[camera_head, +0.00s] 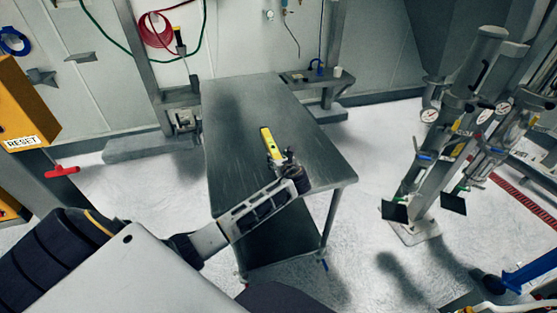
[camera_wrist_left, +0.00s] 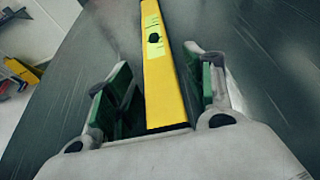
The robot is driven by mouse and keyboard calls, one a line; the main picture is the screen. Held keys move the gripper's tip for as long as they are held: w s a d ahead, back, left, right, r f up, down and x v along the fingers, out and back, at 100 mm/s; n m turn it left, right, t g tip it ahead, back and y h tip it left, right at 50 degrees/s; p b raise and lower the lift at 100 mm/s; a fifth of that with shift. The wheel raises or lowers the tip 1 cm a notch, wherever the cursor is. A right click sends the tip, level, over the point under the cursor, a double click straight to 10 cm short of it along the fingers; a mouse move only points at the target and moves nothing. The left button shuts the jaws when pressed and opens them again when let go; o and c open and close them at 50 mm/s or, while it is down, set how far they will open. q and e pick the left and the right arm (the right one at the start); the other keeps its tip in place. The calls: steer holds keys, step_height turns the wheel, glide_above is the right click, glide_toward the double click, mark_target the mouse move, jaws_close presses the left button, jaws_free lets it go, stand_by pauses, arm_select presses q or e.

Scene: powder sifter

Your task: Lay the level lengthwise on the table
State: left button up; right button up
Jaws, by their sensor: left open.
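The yellow level (camera_head: 267,138) is on the grey metal table (camera_head: 240,95), its long side running roughly along the table's length. In the left wrist view the level (camera_wrist_left: 161,80) runs away from me between the two fingers. My left gripper (camera_head: 284,160) is over the table at the level's near end. In the left wrist view its green-padded fingers (camera_wrist_left: 160,92) stand open on either side of the level, with a gap on the left; the gap on the right is narrow. The level's near end meets the palm edge in view. My right gripper is not in view.
Gauged metal equipment (camera_head: 465,125) stands right of the table. An orange cabinet marked RESET (camera_head: 25,105) is at the left. A small bench (camera_head: 315,78) holds a white cup (camera_head: 337,72) at the back. The table's far part is clear.

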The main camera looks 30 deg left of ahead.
arm_select(q)
steer(key=shift+r, duration=0.1)
steer(key=shift+v, duration=5.95)
steer(key=shift+s, duration=0.1)
steer(key=shift+d, duration=0.1)
